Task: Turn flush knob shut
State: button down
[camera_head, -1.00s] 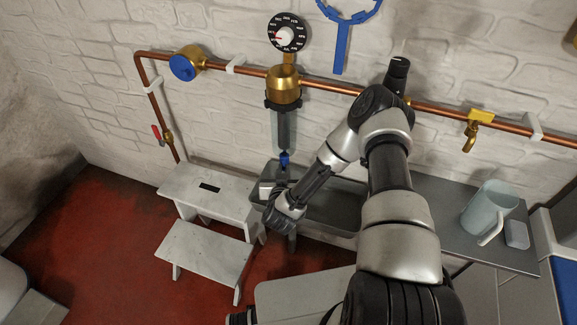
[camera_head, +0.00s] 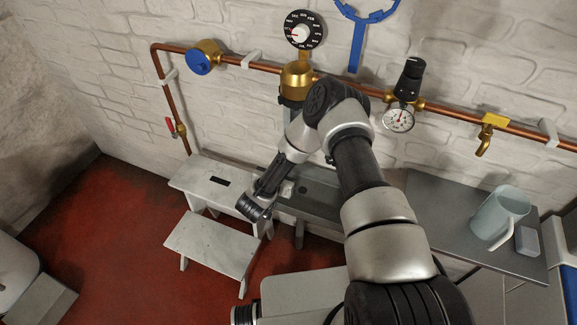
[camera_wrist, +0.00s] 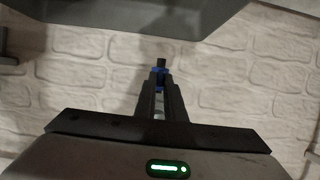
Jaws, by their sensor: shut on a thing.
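The flush knob (camera_wrist: 160,71) is a small blue knob with a dark stem, seen at the fingertips in the wrist view. My gripper (camera_wrist: 159,84) is shut on it, one dark finger on each side. In the head view my arm covers the knob and most of the filter under the brass filter head (camera_head: 297,76). The fingers cannot be made out there. How far the knob is turned cannot be told.
A grey trough (camera_head: 318,192) lies below the filter. A white step stool (camera_head: 215,245) stands to its left. A copper pipe (camera_head: 265,66) runs along the wall with a pressure gauge (camera_head: 398,120). A jug (camera_head: 495,215) stands on the right-hand counter.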

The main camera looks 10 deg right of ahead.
jog(key=c, duration=1.8)
grip_release()
jog(key=shift+w+f, duration=0.1)
jog(key=shift+c, duration=0.2)
jog(key=p+v, duration=0.1)
jog(key=v, duration=1.6)
jog(key=shift+s+p, duration=0.2)
jog(key=shift+p, duration=0.2)
